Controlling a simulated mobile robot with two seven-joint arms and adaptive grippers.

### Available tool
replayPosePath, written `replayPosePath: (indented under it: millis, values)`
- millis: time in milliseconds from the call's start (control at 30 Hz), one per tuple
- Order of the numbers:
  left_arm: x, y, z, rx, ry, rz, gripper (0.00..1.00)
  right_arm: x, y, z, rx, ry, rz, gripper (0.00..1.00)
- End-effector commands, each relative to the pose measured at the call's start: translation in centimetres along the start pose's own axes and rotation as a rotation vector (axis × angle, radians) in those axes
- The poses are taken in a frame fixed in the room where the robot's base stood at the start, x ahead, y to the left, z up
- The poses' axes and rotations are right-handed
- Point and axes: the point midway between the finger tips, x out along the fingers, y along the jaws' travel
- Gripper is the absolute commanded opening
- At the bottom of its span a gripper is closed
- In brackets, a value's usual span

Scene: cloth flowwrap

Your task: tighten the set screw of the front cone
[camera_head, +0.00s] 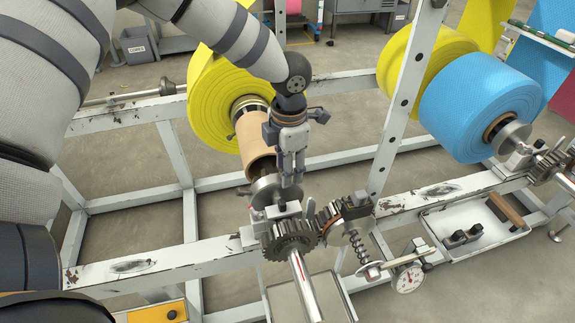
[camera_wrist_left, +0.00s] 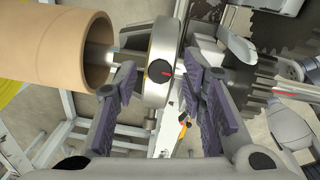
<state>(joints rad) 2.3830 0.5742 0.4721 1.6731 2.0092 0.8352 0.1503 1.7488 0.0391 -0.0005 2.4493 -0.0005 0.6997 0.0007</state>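The front cone (camera_head: 266,190) is a metal disc on the shaft, at the near end of a brown cardboard core (camera_head: 256,141). The cone (camera_wrist_left: 161,32) also fills the middle of the left wrist view. My left gripper (camera_head: 291,183) points down just above and beside the cone. In the wrist view its fingers (camera_wrist_left: 161,80) are apart, one on each side of the rim, with no clear contact on the screw.
Dark gears (camera_head: 291,240) sit close to the cone on the white frame rail (camera_head: 225,250). A yellow roll (camera_head: 215,95) stands behind the core. A blue roll (camera_head: 470,100), a white tray (camera_head: 475,225) and a dial gauge (camera_head: 408,280) are to the right.

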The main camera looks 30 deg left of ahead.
Motion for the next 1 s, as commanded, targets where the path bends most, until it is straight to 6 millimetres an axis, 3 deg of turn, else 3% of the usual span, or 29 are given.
replayPosePath:
  millis: [100,267,667,1000]
  values:
    - [-0.1,0.0,0.0,0.0,-0.001,0.001,0.35,0.0,0.0,0.0,0.0,0.001,0.0,0.4]
    - [-0.1,0.0,0.0,0.0,0.0,0.001,0.0,0.0,0.0,0.0,0.0,0.001,0.0,0.4]
    - [0.0,0.0,0.0,0.038,0.0,-0.016,0.0,0.2,0.0,0.1,0.0,-0.004,0.0,0.4]
    - [0.2,0.2,0.0,0.266,0.0,-0.101,0.0,1.2,0.0,0.6,-0.001,-0.032,0.002,0.4]
